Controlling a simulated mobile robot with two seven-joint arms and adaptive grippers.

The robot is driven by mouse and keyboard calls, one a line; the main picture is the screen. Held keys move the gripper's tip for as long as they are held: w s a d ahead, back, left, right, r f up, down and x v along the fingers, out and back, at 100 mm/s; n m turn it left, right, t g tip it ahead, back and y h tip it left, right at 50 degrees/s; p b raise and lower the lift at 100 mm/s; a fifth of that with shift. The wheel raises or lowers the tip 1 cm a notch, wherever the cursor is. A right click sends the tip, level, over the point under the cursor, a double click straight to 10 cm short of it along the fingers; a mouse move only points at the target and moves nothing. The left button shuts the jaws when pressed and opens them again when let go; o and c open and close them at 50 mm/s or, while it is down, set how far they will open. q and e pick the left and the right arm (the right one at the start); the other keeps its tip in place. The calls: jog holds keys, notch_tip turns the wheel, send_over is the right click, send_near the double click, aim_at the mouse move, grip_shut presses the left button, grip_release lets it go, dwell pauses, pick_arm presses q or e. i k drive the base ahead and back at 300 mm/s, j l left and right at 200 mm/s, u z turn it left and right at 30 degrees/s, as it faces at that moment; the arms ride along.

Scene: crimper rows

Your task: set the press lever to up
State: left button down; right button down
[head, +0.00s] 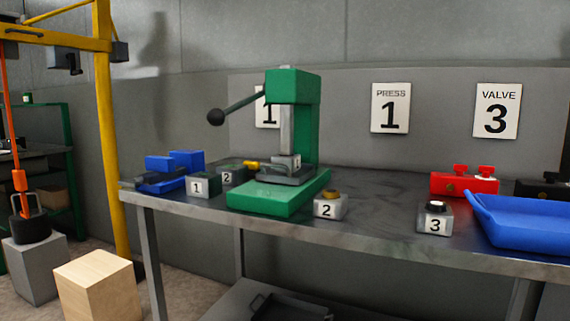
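A green press (293,85) stands on the metal workbench (385,225), left of the picture's middle. Its lever (243,103) is a thin dark rod ending in a black ball knob (216,117). The rod reaches out to the left of the press head and slopes a little downward, so the knob sits lower than the rod's end at the head. A grey ram (287,130) hangs above a small grey fixture (288,174) on the green base (278,194). Neither of my grippers is in view.
Small boxes numbered 1 (203,187), 2 (330,208) and 3 (434,219) stand around the press and along the bench. A blue vise-like tool (172,174) lies left. A blue tray (522,223) and red device (464,184) are right. A yellow frame (106,130) stands left.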

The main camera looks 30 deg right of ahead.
aim_at(216, 116)
jog(key=i+l, duration=0.1)
jog(key=l, duration=0.25)
jog(key=i+l+z, duration=0.1)
jog(key=l, duration=0.25)
jog(key=i+l, duration=0.15)
jog(key=l, duration=0.2)
jog(key=j+z, duration=0.35)
jog(key=j, duration=0.2)
jog(key=j+z, duration=0.35)
jog(key=j, duration=0.2)
jog(key=i, duration=0.05)
